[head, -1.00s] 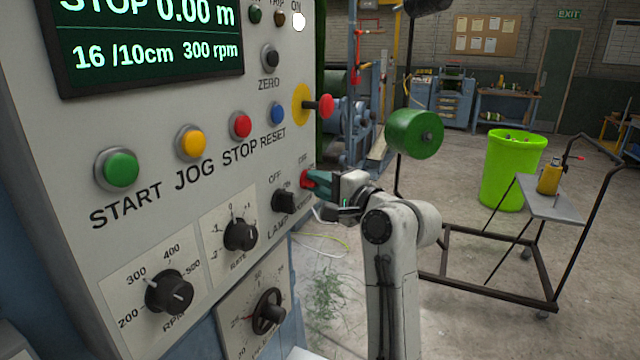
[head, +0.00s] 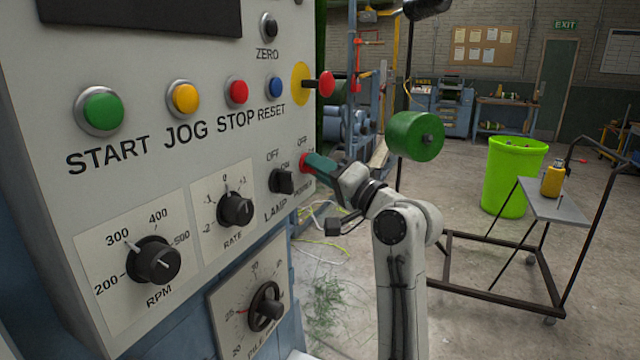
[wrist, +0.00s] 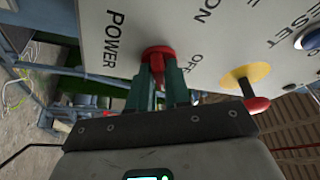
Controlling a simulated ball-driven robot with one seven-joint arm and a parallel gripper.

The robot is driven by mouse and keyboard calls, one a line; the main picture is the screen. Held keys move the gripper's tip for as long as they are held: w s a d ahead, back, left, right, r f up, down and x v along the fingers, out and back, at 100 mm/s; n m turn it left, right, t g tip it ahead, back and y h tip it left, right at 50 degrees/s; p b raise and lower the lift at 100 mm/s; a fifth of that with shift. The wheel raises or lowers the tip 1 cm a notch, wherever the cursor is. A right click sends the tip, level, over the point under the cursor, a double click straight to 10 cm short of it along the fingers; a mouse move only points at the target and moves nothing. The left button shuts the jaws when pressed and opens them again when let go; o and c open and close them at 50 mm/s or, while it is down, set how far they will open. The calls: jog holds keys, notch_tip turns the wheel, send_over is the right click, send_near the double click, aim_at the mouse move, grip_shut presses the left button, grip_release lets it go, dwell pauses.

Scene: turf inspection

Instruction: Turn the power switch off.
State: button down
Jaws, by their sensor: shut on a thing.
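The power switch is a red knob (wrist: 157,52) on the right edge of the grey control panel; it also shows in the head view (head: 304,163). POWER and OFF are printed beside it in the wrist view. My gripper (head: 314,164) reaches it from the right, angled up to the left. In the wrist view its dark green fingers (wrist: 158,85) are closed on the knob's red handle. The fingers hide part of the handle, so I cannot tell which mark it points to.
The black lamp switch (head: 283,181) sits close to the left of my gripper. A red emergency knob (head: 325,84) on a yellow disc juts out above. A green roller (head: 414,136) hangs to the right. A trolley (head: 540,205) stands on open floor.

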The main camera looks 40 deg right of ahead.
jog(key=n+y+b, duration=0.2)
jog(key=n+b, duration=0.3)
jog(key=n+y+b, duration=0.2)
jog(key=n+b, duration=0.3)
jog(key=n+y+b, duration=0.2)
jog(key=n+b, duration=0.3)
jog(key=b, duration=0.1)
jog(key=shift+w+d+f+t+y, duration=0.1)
jog(key=shift+d+f+t+y, duration=0.15)
jog(key=shift+f+t+y, duration=0.15)
jog(key=shift+r+n, duration=0.15)
jog(key=shift+n, duration=0.35)
jog(key=c, duration=1.2)
grip_release()
jog(key=shift+o, duration=0.2)
jog(key=v, duration=1)
jog(key=shift+s+d+b, duration=0.25)
jog(key=shift+s+b, duration=0.05)
jog(key=shift+b, duration=0.15)
